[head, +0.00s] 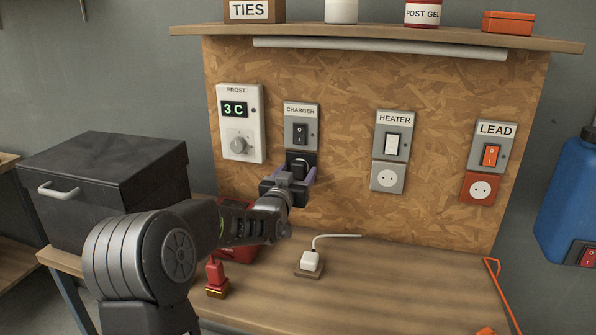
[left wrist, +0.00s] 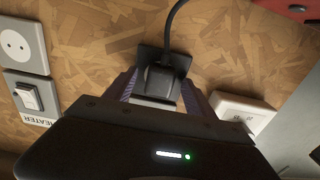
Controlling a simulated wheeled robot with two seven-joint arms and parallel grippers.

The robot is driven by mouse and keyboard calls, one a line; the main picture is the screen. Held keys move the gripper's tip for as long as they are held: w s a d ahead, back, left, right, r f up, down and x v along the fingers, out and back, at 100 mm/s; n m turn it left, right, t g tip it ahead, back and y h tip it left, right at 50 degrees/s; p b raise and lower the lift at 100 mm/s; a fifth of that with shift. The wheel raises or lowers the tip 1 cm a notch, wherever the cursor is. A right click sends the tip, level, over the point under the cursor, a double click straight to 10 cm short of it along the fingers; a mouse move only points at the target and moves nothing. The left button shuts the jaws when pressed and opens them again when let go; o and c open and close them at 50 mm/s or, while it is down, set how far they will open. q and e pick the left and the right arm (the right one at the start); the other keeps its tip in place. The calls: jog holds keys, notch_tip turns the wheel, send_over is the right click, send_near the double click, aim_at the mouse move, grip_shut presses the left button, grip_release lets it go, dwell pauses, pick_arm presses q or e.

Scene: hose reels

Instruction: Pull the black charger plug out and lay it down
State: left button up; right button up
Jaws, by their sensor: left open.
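The black charger plug (head: 299,167) sits in the black socket below the CHARGER switch (head: 300,131) on the wood board. In the left wrist view the plug (left wrist: 160,80) shows with its black cord curving up. My left gripper (head: 291,178) is in front of the socket with its purple fingers apart. In the left wrist view the fingers (left wrist: 160,77) stand on either side of the plug, and I cannot tell whether they touch it. In the head view the gripper hides the plug's lower part. My right gripper is not in view.
The bench top (head: 400,285) is mostly clear at right. A white plug with a cord (head: 310,261) rests there on a small block. A red-and-brass item (head: 216,279) stands near my left arm.

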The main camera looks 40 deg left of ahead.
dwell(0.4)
pick_arm(q)
jog(key=shift+b, duration=0.5)
jog(key=shift+c, duration=0.4)
grip_shut()
jog(key=shift+f, duration=0.1)
dwell(0.5)
jog(key=shift+s+d, duration=0.15)
jog(key=shift+s, duration=0.3)
jog(key=shift+b+v, duration=1.1)
jog(key=shift+v, duration=1.45)
